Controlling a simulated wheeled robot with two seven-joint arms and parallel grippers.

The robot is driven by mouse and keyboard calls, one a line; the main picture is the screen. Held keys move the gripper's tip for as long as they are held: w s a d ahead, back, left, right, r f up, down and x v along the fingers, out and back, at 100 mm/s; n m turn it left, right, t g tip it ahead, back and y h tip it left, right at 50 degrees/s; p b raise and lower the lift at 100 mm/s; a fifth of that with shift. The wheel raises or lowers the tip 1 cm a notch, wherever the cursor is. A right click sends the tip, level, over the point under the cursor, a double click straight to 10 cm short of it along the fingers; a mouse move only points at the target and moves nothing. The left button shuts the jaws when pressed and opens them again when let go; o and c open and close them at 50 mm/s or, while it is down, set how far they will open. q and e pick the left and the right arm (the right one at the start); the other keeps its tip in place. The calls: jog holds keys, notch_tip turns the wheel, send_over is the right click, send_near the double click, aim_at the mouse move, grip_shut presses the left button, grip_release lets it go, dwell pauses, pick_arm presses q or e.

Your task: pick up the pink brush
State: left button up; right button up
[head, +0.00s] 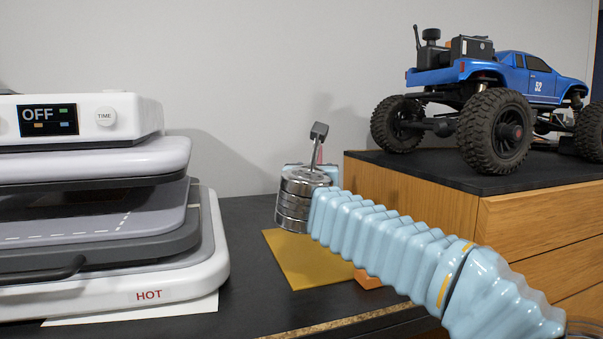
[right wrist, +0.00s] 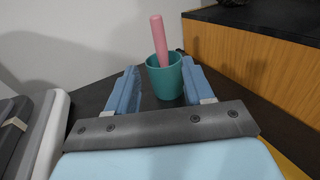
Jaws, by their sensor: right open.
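The pink brush (right wrist: 158,38) stands upright, slightly tilted, in a teal cup (right wrist: 164,80) in the right wrist view; its lower end is hidden inside the cup. In the head view my right wrist and gripper mostly hide both. My right gripper (right wrist: 160,68) is open, its two light blue fingers pointing toward the cup, one on each side of it in the picture. I see nothing between the fingers being gripped, and cannot tell how far the tips are from the brush. My left gripper is in neither view.
A white heat press (head: 100,276) stands on the dark worktop at left. A wooden drawer cabinet (head: 420,200) with a blue RC crawler (head: 480,85) on top stands at right. A yellow sheet (head: 310,268) lies below my right wrist. A wall is behind.

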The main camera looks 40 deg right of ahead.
aim_at(318, 161)
jog(key=p+x, duration=0.3)
jog(key=x, duration=1)
jog(key=shift+p, duration=0.4)
jog(key=shift+w+d, duration=0.25)
jog(key=shift+w, duration=0.15)
jog(key=shift+f, duration=0.1)
grip_shut()
